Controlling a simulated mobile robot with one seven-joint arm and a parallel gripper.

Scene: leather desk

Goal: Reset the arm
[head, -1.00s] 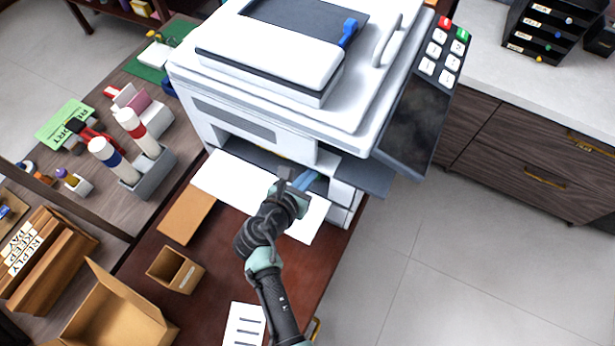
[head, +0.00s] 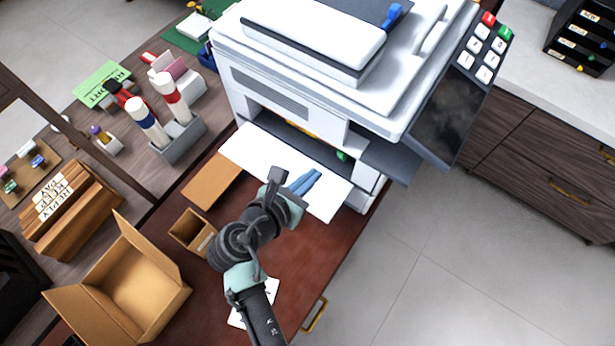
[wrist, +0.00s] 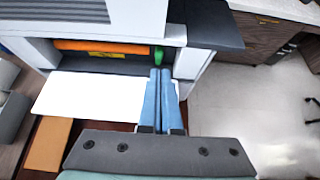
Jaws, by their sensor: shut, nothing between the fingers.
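My gripper (head: 306,181) is over the desk in front of the printer. Its two blue fingers are together with nothing between them, as the wrist view (wrist: 162,98) also shows. The fingers are in front of the right part of a white sheet or tray (head: 262,156) that sticks out of the printer's front. I cannot tell whether they touch it. My arm reaches up from the bottom of the head view.
The white printer (head: 330,75) has an open front slot with an orange part (wrist: 105,46) and a green piece (wrist: 158,55) inside. An open cardboard box (head: 135,285), a small brown box (head: 192,230) and a brown envelope (head: 212,182) lie left. Floor is clear at right.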

